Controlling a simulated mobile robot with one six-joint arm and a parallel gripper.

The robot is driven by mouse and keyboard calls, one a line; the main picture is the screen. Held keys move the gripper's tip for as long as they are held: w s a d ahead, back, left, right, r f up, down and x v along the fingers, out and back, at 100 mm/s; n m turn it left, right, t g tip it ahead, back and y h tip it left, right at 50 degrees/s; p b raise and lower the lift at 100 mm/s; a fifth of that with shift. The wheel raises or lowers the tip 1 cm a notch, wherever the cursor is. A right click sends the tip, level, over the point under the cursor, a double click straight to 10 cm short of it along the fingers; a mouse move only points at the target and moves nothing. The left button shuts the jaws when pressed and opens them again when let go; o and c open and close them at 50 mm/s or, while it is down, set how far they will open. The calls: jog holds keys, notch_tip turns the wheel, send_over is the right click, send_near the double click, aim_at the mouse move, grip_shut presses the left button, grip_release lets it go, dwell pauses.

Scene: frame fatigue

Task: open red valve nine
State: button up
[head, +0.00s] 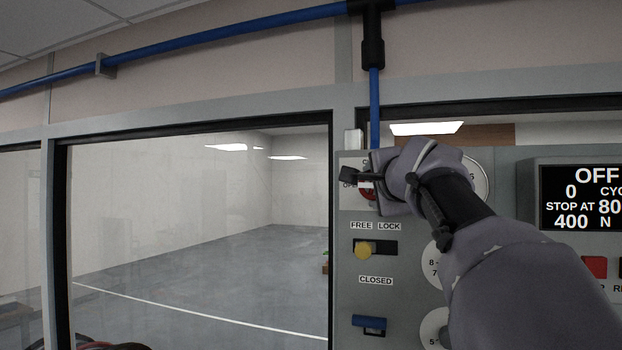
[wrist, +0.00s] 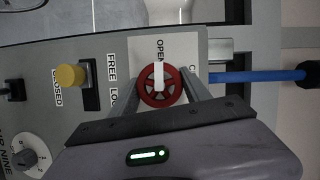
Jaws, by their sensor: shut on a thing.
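The red valve (head: 366,191) is a small spoked wheel on a pale plate at the upper left of the grey panel, partly hidden by my gripper in the head view. In the wrist view the wheel (wrist: 146,91) shows whole, with a white bar across it. The bar points toward the word OPEN on the plate. A second label beside it is mostly hidden. My gripper (wrist: 160,82) is shut on the wheel, one finger on each side of it.
Below the valve are a yellow knob (head: 363,251) at the FREE end of its slot and a blue handle (head: 370,322) under a CLOSED label. White dials sit beside my arm. A display (head: 580,197) reads OFF. A blue pipe (head: 375,105) runs down above the valve.

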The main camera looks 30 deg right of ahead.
dwell(0.6)
jog(key=o, duration=1.4)
